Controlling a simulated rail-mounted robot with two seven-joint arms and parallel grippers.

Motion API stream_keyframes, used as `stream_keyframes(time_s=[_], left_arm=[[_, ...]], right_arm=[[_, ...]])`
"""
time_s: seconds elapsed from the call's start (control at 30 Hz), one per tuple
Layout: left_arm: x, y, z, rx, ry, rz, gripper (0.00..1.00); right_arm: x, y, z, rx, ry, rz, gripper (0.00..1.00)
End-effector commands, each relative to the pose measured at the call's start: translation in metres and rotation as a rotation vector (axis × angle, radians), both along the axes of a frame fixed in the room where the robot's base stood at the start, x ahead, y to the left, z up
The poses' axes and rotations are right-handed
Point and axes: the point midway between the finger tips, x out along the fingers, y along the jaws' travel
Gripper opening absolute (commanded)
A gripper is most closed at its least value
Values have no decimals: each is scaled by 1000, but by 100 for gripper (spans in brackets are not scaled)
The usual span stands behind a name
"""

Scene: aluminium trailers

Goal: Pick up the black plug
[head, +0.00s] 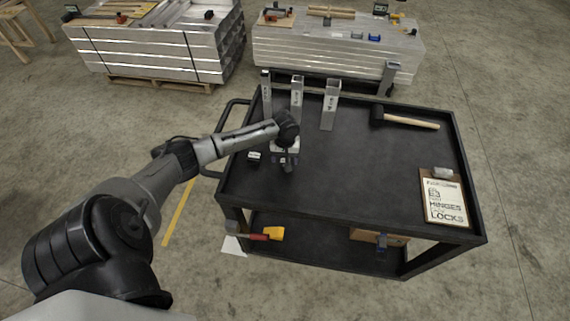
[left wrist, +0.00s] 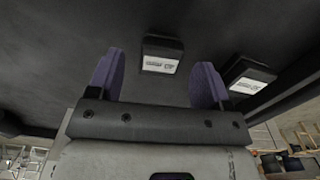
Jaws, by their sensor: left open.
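Two small black blocks with white labels lie on the black cart top; I take them for plugs, but cannot tell which one the task names. In the left wrist view one black plug (left wrist: 162,54) lies ahead of the gap between my fingers, apart from them. The other black block (left wrist: 251,76) is to the right, outside the right finger. In the head view one labelled block (head: 254,156) shows left of my left gripper (head: 287,164); the other is largely hidden by the gripper. My left gripper is open and empty, low over the cart top. My right gripper is out of view.
The cart top (head: 350,165) has a raised rim. Metal tube pieces (head: 330,105) stand at its back left, a mallet (head: 405,119) lies at back right, and a clipboard (head: 444,198) at front right. The cart's middle is clear. Aluminium stacks (head: 335,50) stand behind.

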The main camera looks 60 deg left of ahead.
Motion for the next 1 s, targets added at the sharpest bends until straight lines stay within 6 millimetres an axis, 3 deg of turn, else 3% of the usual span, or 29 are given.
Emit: stream_keyframes(time_s=[0.2, 0.53, 1.0], left_arm=[[0, 1, -23, 2, 1, 0, 72], [0, 1, -26, 2, 0, -1, 71], [0, 1, -26, 2, 0, -1, 26]], right_arm=[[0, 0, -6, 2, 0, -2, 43], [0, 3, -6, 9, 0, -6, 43], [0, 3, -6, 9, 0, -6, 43]])
